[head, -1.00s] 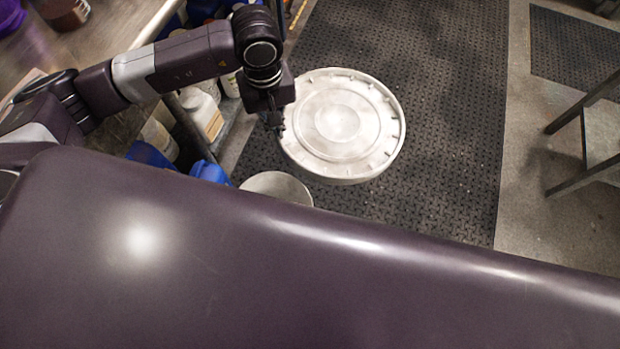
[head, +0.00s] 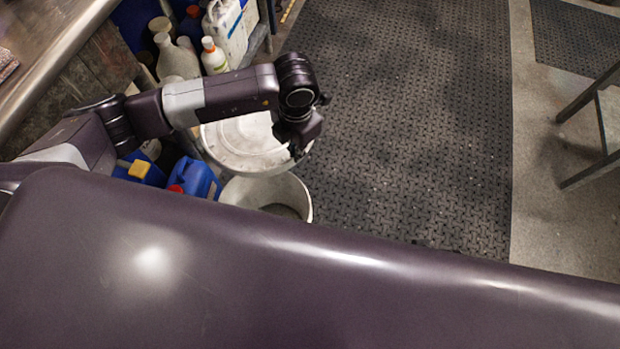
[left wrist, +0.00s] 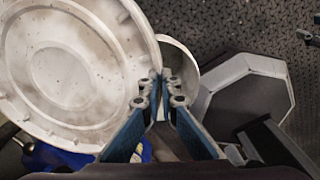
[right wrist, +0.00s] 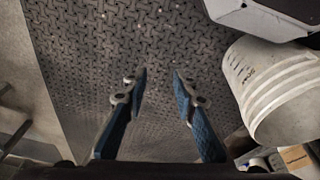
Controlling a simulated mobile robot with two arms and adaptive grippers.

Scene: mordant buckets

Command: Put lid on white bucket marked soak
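A round white lid (head: 238,140) is in the head view, partly behind my left arm. My left gripper (head: 298,148) is at its right edge. In the left wrist view the fingers (left wrist: 163,84) are closed together on the rim of the lid (left wrist: 70,70). The white bucket (head: 297,196) stands open on the floor, just below the lid in the head view and partly hidden by my body. In the right wrist view the bucket (right wrist: 282,95) shows small dark writing on its side. My right gripper (right wrist: 158,84) is open and empty, over the floor mat.
Blue containers (head: 195,177) stand left of the bucket. White bottles and jugs (head: 178,60) stand behind my left arm, beside a metal-edged table (head: 60,55). A stool or stand (head: 606,120) is at the right. The black mat (head: 410,120) between is clear.

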